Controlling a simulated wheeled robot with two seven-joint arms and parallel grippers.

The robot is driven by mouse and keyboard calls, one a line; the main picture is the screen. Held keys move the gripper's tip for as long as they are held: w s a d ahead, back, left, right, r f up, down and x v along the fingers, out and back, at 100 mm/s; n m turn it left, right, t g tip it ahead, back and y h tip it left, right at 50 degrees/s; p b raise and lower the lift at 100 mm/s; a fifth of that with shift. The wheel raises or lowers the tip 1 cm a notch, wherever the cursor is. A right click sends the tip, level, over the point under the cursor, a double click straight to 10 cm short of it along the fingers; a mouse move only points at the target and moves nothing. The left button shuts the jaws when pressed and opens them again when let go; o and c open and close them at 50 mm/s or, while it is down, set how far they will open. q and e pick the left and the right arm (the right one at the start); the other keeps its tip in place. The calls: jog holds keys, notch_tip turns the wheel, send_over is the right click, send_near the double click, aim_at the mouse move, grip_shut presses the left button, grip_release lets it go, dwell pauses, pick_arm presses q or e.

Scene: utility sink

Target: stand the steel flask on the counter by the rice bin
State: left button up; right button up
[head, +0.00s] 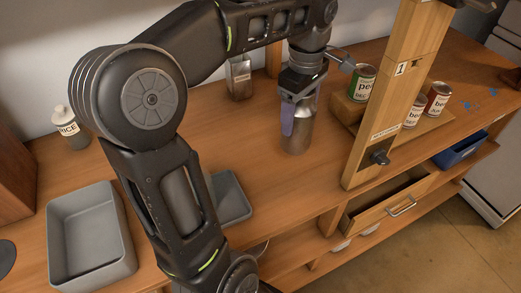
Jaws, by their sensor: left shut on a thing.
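The steel flask (297,136) is upright in the middle of the counter (330,185). My left gripper (298,95) is shut on its upper part from above and hides its top. I cannot tell whether the flask's base touches the counter. The rice bin (72,133), a grey jar with a pale lid and a RICE label, stands at the back left by the wall, far from the flask. My left arm crosses the view between them. My right gripper is not in view.
A grey basin (88,235) sits front left, with a grey tray (231,196) partly behind my arm. A metal container (239,80) stands by the wall. Several cans (437,100) and a wooden post (388,100) are right. A drawer (388,203) is open below.

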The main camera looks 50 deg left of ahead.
aim_at(295, 144)
pick_arm(q)
notch_tip(295, 144, down, 5)
jog(key=b, duration=0.4)
jog(key=shift+f, duration=0.2)
jog(key=shift+f+p, duration=0.15)
jog(key=shift+p, duration=0.25)
jog(key=shift+f, duration=0.15)
notch_tip(295, 144, down, 3)
jog(key=shift+r, duration=0.1)
jog(key=shift+f, duration=0.5)
jog(key=shift+f, duration=0.1)
jog(key=o, duration=1.9)
jog(key=shift+o, duration=0.2)
